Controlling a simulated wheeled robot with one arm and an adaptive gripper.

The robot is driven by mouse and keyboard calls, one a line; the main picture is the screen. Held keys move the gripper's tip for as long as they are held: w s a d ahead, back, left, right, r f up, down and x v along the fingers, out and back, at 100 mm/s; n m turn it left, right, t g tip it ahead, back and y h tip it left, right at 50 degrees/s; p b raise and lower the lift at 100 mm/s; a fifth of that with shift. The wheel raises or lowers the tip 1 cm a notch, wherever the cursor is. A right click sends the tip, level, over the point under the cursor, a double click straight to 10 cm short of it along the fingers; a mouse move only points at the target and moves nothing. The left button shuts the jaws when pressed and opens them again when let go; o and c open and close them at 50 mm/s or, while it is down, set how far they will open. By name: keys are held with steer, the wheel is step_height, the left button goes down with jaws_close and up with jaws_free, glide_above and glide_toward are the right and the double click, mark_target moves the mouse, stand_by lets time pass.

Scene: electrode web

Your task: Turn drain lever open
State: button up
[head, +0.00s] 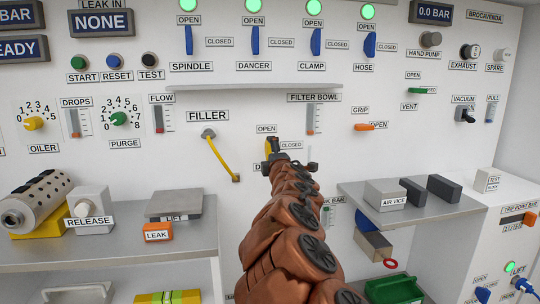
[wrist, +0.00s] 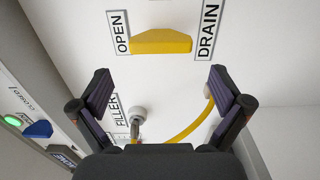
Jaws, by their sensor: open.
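The drain lever is a yellow bar (wrist: 162,42) on the white panel in the wrist view. My gripper (head: 284,162) covers the lever's lower part in the head view.
A yellow hose (head: 222,157) hangs from the filler port (head: 208,134) left of my gripper, and crosses low in the wrist view. A shelf (head: 240,86) juts out above. The air vice shelf (head: 410,213) stands to the right, a bench (head: 110,247) to the left.

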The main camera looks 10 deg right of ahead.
steer(key=shift+s+f, duration=0.1)
steer(key=shift+s, duration=2.65)
